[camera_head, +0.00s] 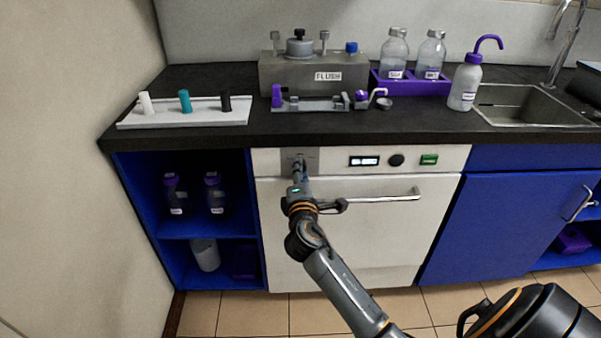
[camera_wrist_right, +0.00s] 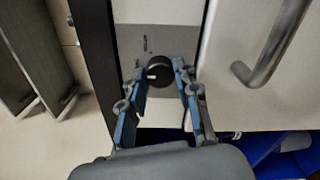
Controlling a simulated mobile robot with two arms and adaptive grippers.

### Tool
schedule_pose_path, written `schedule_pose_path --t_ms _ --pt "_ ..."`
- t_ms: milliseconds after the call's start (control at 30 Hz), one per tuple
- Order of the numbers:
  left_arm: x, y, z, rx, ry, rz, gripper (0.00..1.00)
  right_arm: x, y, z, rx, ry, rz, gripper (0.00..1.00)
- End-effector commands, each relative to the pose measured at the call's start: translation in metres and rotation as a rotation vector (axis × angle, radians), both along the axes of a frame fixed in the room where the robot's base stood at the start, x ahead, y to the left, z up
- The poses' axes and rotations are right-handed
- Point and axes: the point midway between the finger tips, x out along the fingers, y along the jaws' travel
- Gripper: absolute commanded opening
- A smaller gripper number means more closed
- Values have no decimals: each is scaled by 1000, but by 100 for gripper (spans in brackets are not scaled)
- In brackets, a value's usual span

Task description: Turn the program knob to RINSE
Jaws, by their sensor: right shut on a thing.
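The program knob (camera_wrist_right: 157,73) is a black round knob with a white pointer mark, on the white front panel of the machine (camera_head: 330,160). In the right wrist view its mark lies toward the left of the picture. Small print on the panel beside it is too small to read. My right gripper (camera_wrist_right: 162,72) is shut on the knob, one blue-grey finger on each side. In the head view my right gripper (camera_head: 299,166) is at the panel's left end and hides the knob. My left gripper is not in view.
The panel also holds a small display (camera_head: 364,161), a black round control (camera_head: 396,160) and a green switch (camera_head: 429,159). A bar handle (camera_head: 385,197) crosses the door just below. The dark counter (camera_head: 330,128) overhangs above. An open blue shelf (camera_head: 195,228) stands left.

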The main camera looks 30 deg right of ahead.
Motion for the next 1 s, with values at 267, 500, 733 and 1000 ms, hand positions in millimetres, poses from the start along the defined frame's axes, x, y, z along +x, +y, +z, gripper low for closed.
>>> schedule_pose_path --t_ms 267,500,733,1000 --pt "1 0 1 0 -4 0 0 0 0 -1 1 2 -1 0" --pt "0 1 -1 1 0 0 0 0 0 -1 0 2 -1 54" --pt "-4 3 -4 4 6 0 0 -1 1 -1 0 1 0 54" --pt "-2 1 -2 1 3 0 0 -35 21 -2 1 3 1 54"
